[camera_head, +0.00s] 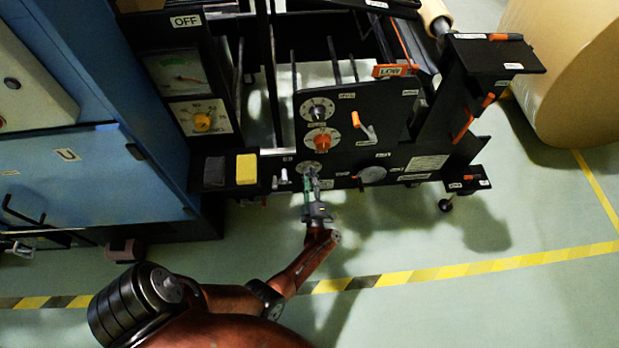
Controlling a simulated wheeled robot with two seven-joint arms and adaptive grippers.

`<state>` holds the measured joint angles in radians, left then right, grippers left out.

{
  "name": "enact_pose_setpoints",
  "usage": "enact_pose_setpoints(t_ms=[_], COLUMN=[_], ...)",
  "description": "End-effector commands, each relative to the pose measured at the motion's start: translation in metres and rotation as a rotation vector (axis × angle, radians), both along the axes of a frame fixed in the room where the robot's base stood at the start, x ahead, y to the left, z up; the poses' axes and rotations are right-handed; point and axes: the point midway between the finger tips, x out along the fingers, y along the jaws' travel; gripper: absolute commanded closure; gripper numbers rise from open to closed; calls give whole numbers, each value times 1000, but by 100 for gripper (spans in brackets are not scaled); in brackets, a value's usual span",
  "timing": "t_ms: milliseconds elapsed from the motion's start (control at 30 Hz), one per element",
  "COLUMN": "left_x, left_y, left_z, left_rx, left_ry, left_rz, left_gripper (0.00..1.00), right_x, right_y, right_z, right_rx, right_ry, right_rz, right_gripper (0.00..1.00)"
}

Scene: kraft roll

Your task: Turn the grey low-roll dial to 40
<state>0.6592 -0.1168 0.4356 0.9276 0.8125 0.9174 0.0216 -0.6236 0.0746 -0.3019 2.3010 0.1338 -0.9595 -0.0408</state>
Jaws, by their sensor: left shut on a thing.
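The grey dial (311,167) is the lowest in a column of three on the black machine panel. Its round pale scale plate shows partly above my gripper. My left gripper (312,182) reaches up to it from below and is shut on its knob. The fingers hide most of the knob, and the pointer and scale numbers are too small to read.
Above are an orange dial (322,141) and a dark dial (318,109). An orange-tipped lever (363,126) is to their right. A yellow block (246,169) sits left. A large kraft roll (575,75) stands at the right. The floor in front is clear.

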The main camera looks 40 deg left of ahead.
Motion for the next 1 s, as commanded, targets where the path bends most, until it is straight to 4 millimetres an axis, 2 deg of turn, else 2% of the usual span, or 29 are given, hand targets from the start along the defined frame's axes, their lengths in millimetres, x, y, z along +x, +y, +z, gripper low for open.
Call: enact_pose_setpoints(t_ms=[300, 700, 733, 1000], left_x=[-1, -1, -1, -1], left_y=[-1, -1, -1, 0], left_z=[-3, -3, -3, -1], left_rx=[40, 43, 42, 43], left_ry=[54, 58, 57, 55], left_rz=[-2, -1, -1, 0], left_gripper=[98, 98, 72, 56], right_x=[0, -1, -2, -3], right_y=[-3, -3, -3, -2], right_z=[5, 3, 3, 1], right_rx=[-7, -7, -7, -6], right_ry=[5, 9, 9, 12], right_rz=[1, 1, 1, 1], right_gripper=[69, 69, 69, 69])
